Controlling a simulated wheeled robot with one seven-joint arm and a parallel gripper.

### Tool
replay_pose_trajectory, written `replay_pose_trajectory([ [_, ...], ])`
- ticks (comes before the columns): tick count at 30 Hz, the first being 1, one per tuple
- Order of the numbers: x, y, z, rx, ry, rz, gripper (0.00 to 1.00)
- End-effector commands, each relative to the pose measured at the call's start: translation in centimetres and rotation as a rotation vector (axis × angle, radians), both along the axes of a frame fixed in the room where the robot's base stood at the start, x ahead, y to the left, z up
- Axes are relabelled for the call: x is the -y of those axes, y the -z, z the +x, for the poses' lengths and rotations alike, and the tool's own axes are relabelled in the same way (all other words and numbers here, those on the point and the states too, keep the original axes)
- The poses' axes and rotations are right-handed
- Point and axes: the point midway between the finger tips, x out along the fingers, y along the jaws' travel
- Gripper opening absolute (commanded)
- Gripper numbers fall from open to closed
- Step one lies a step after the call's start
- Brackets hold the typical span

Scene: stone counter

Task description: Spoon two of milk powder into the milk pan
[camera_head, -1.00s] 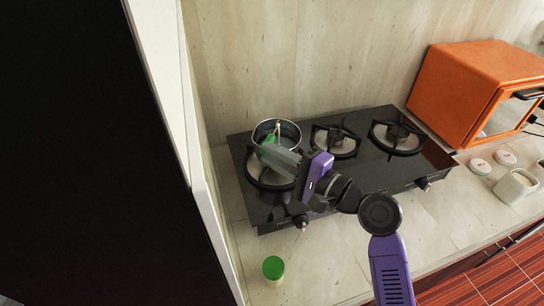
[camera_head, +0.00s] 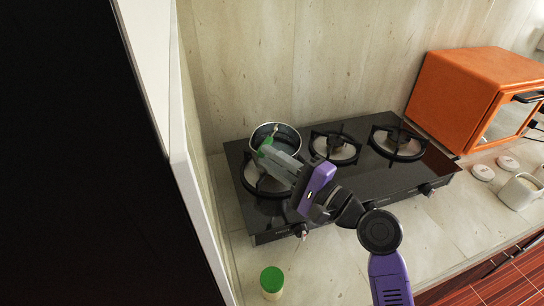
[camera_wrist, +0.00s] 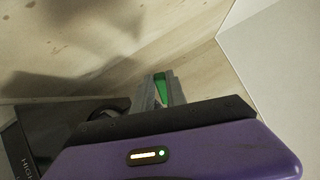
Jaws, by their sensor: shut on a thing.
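The milk pan (camera_head: 291,133), a small dark-rimmed metal pot, stands on the left burner of the black stove. My gripper (camera_head: 268,152) is at the front-left part of the pan's rim, shut on a thin green-handled utensil that looks like the spoon (camera_head: 262,150). A pale end of it shows over the pan; whether it carries powder is too small to tell. In the wrist view the green handle (camera_wrist: 159,88) sits between the fingers (camera_wrist: 162,92); the pan is not visible there. A white container (camera_head: 519,191) with pale contents, possibly the milk powder, stands at the far right.
A green-lidded jar (camera_head: 272,281) stands on the counter in front of the stove. Two round white lids (camera_head: 483,173) lie near an orange oven (camera_head: 470,95) at right. The other two burners (camera_head: 397,141) are empty. A wall panel (camera_head: 165,90) rises close at left.

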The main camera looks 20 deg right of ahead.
Motion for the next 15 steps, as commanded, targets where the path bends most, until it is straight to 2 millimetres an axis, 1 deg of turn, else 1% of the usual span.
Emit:
replay_pose_trajectory([
  [1, 0.02, -0.49, 0.03, -0.008, -0.003, -0.011, 0.0],
  [15, -0.04, -0.98, 0.12, -0.07, -0.027, -0.117, 0.0],
])
